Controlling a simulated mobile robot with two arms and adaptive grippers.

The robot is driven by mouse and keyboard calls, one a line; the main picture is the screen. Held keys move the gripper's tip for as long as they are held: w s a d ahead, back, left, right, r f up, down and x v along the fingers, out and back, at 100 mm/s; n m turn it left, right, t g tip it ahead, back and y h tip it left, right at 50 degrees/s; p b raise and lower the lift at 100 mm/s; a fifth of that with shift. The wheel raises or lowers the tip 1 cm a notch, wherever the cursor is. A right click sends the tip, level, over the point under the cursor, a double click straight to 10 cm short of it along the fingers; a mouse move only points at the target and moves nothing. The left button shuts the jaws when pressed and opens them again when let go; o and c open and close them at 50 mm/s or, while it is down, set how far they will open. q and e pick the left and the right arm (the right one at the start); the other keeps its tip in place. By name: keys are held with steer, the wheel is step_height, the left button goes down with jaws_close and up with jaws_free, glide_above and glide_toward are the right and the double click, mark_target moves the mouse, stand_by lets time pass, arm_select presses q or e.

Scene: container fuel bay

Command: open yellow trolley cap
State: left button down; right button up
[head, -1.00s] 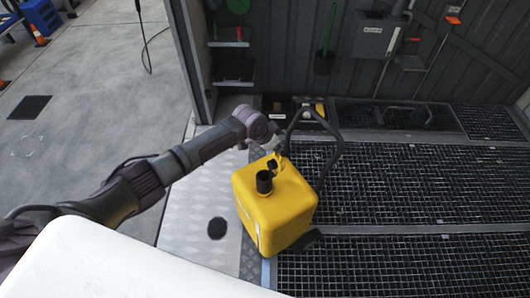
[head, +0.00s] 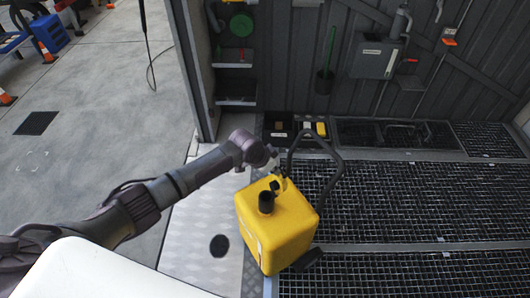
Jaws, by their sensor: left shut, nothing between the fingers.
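The yellow trolley (head: 280,235) is a boxy yellow tank with a black looped handle (head: 337,180), standing upright right of centre. A short black cylinder (head: 266,201) stands on its top; I cannot tell whether it is a closed cap or an open neck. A smaller dark piece (head: 275,186) sits just behind it, close to the gripper. My left gripper (head: 279,181) is shut with nothing in it, just above the back of the tank's top. Its fingertips are small and partly blend with the dark parts. My right gripper is not in view.
A round black spot (head: 219,245) lies on the metal plate floor left of the trolley. Dark grating (head: 400,205) covers the floor to the right. A small tray with a yellow item (head: 320,129) is behind the handle. A grey wall box (head: 376,59) hangs at the back.

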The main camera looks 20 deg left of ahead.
arm_select(q)
steer(key=w+d+r+v, duration=0.1)
steer(key=v, duration=1.1)
steer(key=s+a+f+n+y, duration=0.15)
steer(key=s+f, duration=0.25)
steer(key=f, duration=0.5)
steer(key=s+a+f+n, duration=0.2)
steer(key=s+a+f, duration=0.15)
steer(key=f, duration=0.65)
steer(key=s+a+f+n+y, duration=0.15)
steer(key=s+f, duration=0.25)
steer(key=f, duration=0.5)
steer(key=s+f+g, duration=0.1)
steer(key=s+f, duration=0.4)
steer(key=s, duration=0.7)
steer(key=s+f+g, duration=0.1)
steer(key=s+f, duration=0.5)
steer(key=s, duration=0.7)
steer(key=s+f+g, duration=0.1)
steer(key=s+f, duration=0.4)
steer(key=s, duration=0.8)
steer(key=shift+f+n+g, duration=0.3)
steer(key=shift+f, duration=0.05)
steer(key=shift+d, duration=0.1)
